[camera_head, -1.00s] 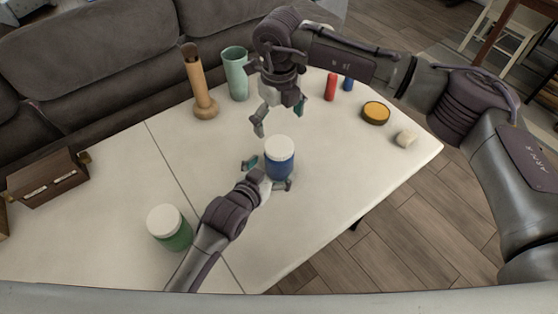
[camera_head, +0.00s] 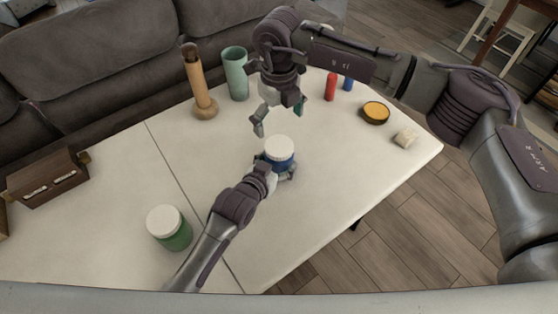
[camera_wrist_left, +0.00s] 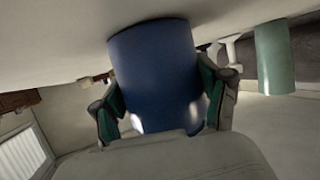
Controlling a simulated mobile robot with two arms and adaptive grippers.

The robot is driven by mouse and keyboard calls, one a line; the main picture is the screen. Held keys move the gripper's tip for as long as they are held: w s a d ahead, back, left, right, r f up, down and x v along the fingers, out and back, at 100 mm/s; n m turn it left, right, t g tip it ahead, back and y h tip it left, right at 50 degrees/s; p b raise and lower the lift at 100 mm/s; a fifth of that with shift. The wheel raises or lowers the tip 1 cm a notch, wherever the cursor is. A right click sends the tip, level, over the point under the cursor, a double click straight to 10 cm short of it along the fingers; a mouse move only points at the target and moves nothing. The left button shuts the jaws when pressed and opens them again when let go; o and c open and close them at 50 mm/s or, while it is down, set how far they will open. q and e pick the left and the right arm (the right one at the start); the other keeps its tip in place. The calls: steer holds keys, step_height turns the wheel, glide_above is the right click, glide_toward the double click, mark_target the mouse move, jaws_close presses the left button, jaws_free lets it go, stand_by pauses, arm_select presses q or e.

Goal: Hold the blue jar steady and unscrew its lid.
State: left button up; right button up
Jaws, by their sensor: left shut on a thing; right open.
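The blue jar (camera_head: 281,163) stands upright on the white table, with its white lid (camera_head: 279,147) on top. My left gripper (camera_head: 277,173) is shut on the jar's body from the near side and hides its lower part. In the left wrist view the blue jar (camera_wrist_left: 156,75) fills the space between the two green-padded fingers (camera_wrist_left: 160,108); the lid is out of that view. My right gripper (camera_head: 277,119) is open and empty, pointing down above the table, just behind and above the lid, apart from it.
A green jar with a white lid (camera_head: 170,229) stands at the near left. A red cylinder (camera_head: 331,87) and a yellow-topped tin (camera_head: 375,112) are at the right.

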mark_target(279, 145)
arm_select(q)
jaws_close()
arm_select(e)
steer(key=m, duration=1.7)
steer(key=shift+m, duration=0.4)
steer(key=shift+f, duration=4.05)
steer(key=shift+c, duration=0.2)
